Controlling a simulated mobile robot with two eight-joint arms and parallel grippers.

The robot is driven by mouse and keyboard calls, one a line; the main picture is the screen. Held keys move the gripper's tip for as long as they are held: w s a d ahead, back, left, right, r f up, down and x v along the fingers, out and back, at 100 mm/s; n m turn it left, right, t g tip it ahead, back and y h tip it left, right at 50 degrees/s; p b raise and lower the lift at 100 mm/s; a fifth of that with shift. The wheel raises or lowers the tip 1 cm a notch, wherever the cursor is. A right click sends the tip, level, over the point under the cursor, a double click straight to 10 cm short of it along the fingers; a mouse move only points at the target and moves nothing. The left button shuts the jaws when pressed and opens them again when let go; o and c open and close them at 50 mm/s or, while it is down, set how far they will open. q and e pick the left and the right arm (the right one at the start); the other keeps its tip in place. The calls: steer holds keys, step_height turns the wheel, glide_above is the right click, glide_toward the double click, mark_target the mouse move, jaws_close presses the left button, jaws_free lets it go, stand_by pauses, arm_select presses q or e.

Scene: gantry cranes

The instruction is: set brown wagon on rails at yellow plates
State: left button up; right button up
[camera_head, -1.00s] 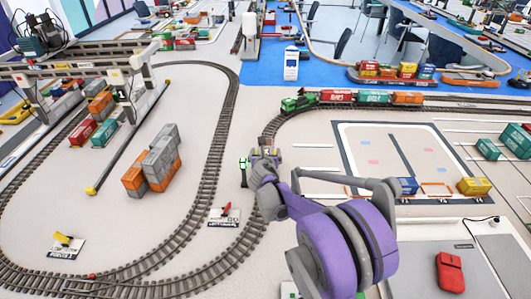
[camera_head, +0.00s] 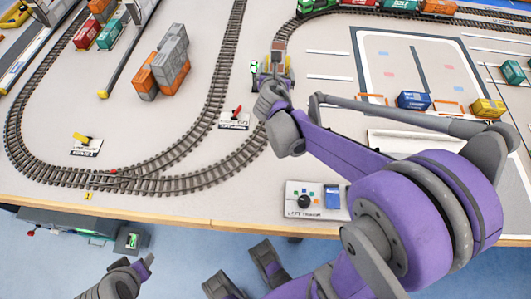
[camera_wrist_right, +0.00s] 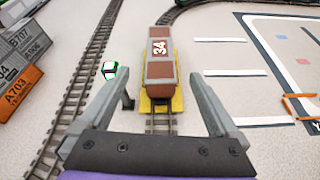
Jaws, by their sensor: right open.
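The brown wagon (camera_wrist_right: 160,60), marked 34, stands lengthwise over the track in the right wrist view. It also shows in the head view (camera_head: 280,45), just beyond my right gripper. Yellow plates (camera_wrist_right: 175,102) show on both sides of the track at the wagon's near end. The wagon's wheels are hidden, so I cannot tell whether they sit on the rails. My right gripper (camera_head: 275,76) is open, its fingers apart on either side of the wagon's near end, with gaps between. Parts of my left arm show at the lower left, but its jaw state is unclear.
A green signal (camera_wrist_right: 110,70) stands left of the wagon, close to my left finger. Another curved track (camera_head: 222,70) runs to the left. Grey and orange containers (camera_head: 163,68) stand beyond it. A control box (camera_head: 316,200) sits at the table's front edge.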

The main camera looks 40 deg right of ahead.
steer(key=s+a+f+m+g+y, duration=0.1)
steer(key=s+a+m, duration=0.2)
steer(key=s+m, duration=0.1)
steer(key=s+a+f+m+g+y, duration=0.1)
steer(key=s+a+m, duration=0.2)
steer(key=s+m, duration=0.1)
steer(key=s+a+f+m+y, duration=0.1)
steer(key=s+a+m, duration=0.3)
steer(key=m, duration=0.2)
steer(key=shift+f+g, duration=0.3)
steer(key=shift+g, duration=0.1)
steer(key=s+a+f+m+y, duration=0.1)
steer(key=s+a+m, duration=0.2)
steer(key=s+m, duration=0.1)
steer(key=s+a+f+m+g+y, duration=0.1)
steer(key=s+a+f+m+y, duration=0.1)
steer(key=s+a+m, duration=0.2)
steer(key=s+a+f+m+g+y, duration=0.1)
steer(key=s+a+m+y, duration=0.1)
steer(key=s+a+m, duration=0.1)
steer(key=shift+s+a+f+m, duration=0.4)
steer(key=shift+a+m, duration=0.1)
steer(key=shift+s+a+f+m+g, duration=0.15)
steer(key=shift+s+a+m+g, duration=0.1)
steer(key=shift+a+m+g, duration=0.05)
